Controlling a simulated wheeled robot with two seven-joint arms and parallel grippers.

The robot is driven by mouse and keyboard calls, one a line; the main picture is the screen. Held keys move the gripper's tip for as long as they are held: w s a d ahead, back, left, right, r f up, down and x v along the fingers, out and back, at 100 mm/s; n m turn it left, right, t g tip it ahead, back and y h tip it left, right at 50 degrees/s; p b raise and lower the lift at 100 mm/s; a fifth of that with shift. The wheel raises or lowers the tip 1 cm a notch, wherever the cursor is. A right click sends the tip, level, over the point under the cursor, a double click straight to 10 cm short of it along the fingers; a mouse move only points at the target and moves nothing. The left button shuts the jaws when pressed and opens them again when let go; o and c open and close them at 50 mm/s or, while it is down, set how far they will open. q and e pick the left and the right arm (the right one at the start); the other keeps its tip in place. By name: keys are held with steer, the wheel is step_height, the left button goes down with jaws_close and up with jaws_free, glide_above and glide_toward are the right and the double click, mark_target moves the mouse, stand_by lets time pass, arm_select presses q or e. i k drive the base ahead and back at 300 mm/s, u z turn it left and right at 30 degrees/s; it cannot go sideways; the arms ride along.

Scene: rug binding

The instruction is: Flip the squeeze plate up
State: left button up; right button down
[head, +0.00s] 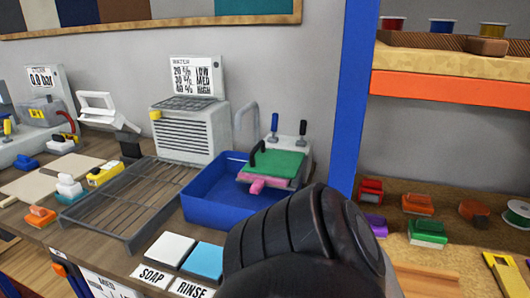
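The squeeze plate looks to be the green-topped plate (278,163) above the right part of the blue basin (196,208). A dark link of my arm fills the lower middle and covers the basin's front right corner. Neither gripper's fingers show in the head view.
A wire rack (125,200) lies left of the basin. White and blue pads (170,248) sit in front. A blue post (352,95) rises at the right, beside several coloured brushes or blocks.

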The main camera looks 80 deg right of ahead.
mark_target(263, 161)
steer(key=k, duration=0.35)
steer(key=z, duration=1.2)
